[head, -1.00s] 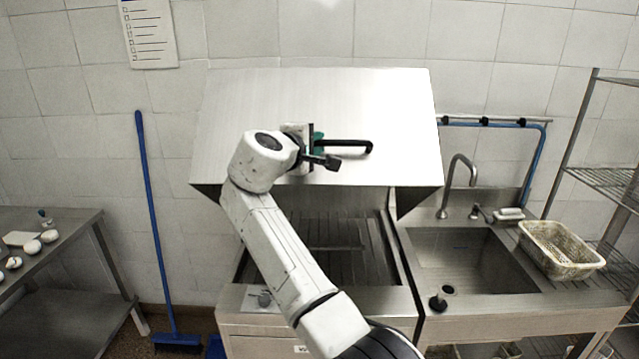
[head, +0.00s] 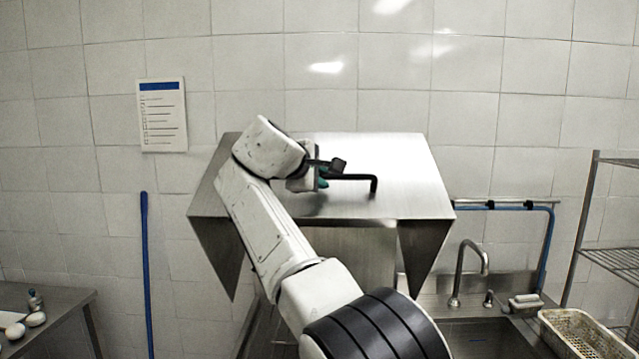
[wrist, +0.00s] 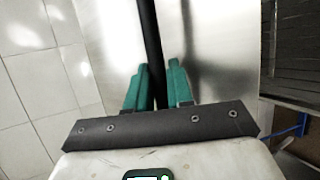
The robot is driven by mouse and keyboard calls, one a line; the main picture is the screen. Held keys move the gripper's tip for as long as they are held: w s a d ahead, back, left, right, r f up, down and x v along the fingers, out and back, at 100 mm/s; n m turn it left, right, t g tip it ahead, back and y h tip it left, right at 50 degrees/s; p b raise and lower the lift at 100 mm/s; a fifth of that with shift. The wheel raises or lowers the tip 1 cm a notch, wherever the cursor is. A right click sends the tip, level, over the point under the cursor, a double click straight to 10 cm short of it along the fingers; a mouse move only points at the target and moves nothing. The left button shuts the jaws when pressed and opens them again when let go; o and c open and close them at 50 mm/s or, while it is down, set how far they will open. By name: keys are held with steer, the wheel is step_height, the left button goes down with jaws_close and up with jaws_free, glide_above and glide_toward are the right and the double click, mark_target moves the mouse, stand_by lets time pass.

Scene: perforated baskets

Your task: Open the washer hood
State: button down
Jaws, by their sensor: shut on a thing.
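The washer hood (head: 412,180) is a steel cover, tilted up at the centre of the head view, with its open underside showing below the front edge. Its black bar handle (head: 360,178) stands on the front panel. My gripper (head: 322,177) is at the handle's left part, partly hidden by my wrist. In the wrist view, the green fingers of my gripper (wrist: 159,85) are closed around the black handle (wrist: 149,40), which runs between them.
A sink with a tall faucet (head: 465,268) stands to the right, with a perforated basket (head: 585,335) and a wire shelf rack (head: 615,262) beyond it. A steel table (head: 62,300) is at left. A blue broom handle (head: 146,270) leans on the tiled wall.

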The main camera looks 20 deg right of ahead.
stand_by(0.3)
steer(key=c, duration=1.1)
jaws_free()
steer(key=shift+w+f, duration=0.1)
steer(key=shift+a, duration=0.1)
steer(key=shift+s+a+b, duration=0.3)
steer(key=shift+s+b, duration=0.05)
steer(key=shift+b, duration=0.05)
steer(key=b+v, duration=0.3)
steer(key=v, duration=0.7)
steer(key=shift+b, duration=0.3)
steer(key=shift+d, duration=0.1)
